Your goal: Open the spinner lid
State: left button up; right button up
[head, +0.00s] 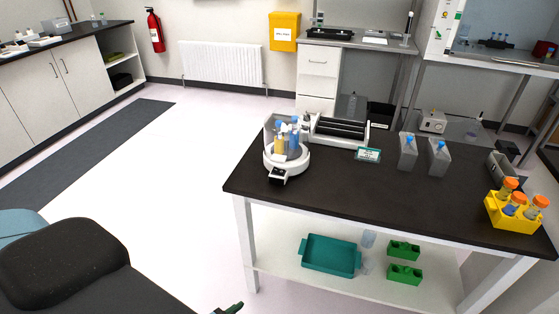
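The spinner (287,160) is a small round white device with a dark control panel on its front. It stands at the left back corner of the black-topped table (330,195). Several tubes or bottles with blue, yellow and white parts stand upright in its middle. A clear greyish cover seems to show around them, but it is too small to tell how the lid sits.
A roller device (340,130) stands behind the spinner, with a small sign (367,155) beside it. Two grey blue-capped bottles (408,153) stand to the right. A yellow rack (512,215) holds orange-capped bottles. A dark padded chair (65,265) is at lower left.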

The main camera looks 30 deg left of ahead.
pick_arm(q)
jog(key=shift+o, duration=1)
jog(key=w+a+r+t+y+b, duration=0.1)
jog(key=w+a+r, duration=0.2)
jog(key=w, duration=0.5)
jog(key=w+a+r+n+t+y+b, duration=0.1)
jog(key=w+a+r+t, duration=0.1)
jog(key=w, duration=0.7)
jog(key=shift+w+a+r, duration=0.15)
jog(key=shift+a+r, duration=0.3)
jog(key=shift+a, duration=0.15)
jog(key=n+t+y+b, duration=0.2)
jog(key=n+t+y, duration=0.1)
send_near(277, 161)
jog(key=w+f, duration=0.1)
jog(key=shift+r+x, duration=0.2)
jog(key=shift+x, duration=1.95)
jog(key=shift+r+x, duration=0.2)
jog(key=shift+x, duration=1.95)
pick_arm(e)
jog(key=s+f+g, duration=0.1)
jog(key=s+f, duration=0.2)
jog(key=f, duration=0.3)
jog(key=shift+s+a, duration=0.3)
jog(key=shift+a, duration=0.05)
jog(key=shift+w+r, duration=0.1)
jog(key=shift+w, duration=0.05)
